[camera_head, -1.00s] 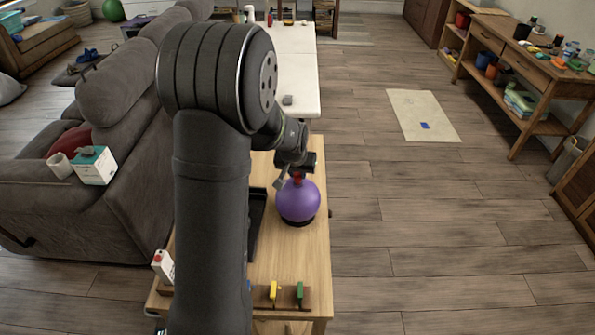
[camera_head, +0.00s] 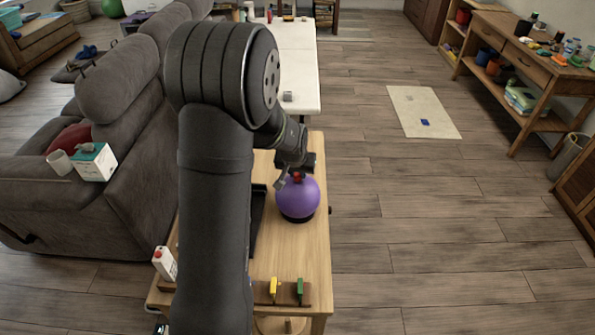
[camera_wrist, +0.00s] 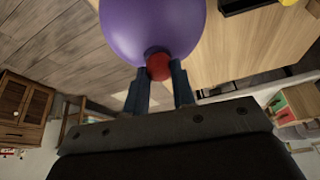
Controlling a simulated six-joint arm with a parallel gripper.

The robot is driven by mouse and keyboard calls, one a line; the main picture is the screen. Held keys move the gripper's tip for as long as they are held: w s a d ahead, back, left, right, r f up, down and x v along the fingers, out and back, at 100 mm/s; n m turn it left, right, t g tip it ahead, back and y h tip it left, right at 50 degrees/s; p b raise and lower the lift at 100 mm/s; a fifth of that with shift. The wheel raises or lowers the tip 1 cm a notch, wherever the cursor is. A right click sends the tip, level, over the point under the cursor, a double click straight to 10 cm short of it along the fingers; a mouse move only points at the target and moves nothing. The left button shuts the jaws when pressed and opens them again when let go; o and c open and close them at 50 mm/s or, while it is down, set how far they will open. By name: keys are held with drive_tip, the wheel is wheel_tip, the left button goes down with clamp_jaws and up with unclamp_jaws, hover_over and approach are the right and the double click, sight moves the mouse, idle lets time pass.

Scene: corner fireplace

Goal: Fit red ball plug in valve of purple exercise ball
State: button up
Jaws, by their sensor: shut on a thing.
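The purple exercise ball (camera_head: 298,197) sits on a dark ring-shaped base (camera_head: 297,218) on the wooden table. In the wrist view the ball (camera_wrist: 150,25) fills the top middle, with a dark round patch just behind the plug that looks like its valve. My gripper (camera_wrist: 158,76) is shut on the red ball plug (camera_wrist: 158,66), a finger on each side. The plug is at the ball's surface, in line with the dark patch. In the head view the plug (camera_head: 298,176) shows at the ball's top under my gripper. I cannot tell how deep it sits.
The wooden table (camera_head: 290,262) has a dark tray (camera_head: 257,222) left of the ball. Yellow (camera_head: 272,288) and green (camera_head: 299,289) items stand in a holder at its front. A white bottle (camera_head: 165,263) is at the left edge. A grey sofa (camera_head: 120,140) stands left; open floor lies right.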

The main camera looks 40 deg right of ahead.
drive_tip(key=shift+f, duration=0.15)
drive_tip(key=o, duration=1)
drive_tip(key=shift+c, duration=0.2)
drive_tip(key=v, duration=1.7)
drive_tip(key=x, duration=1.7)
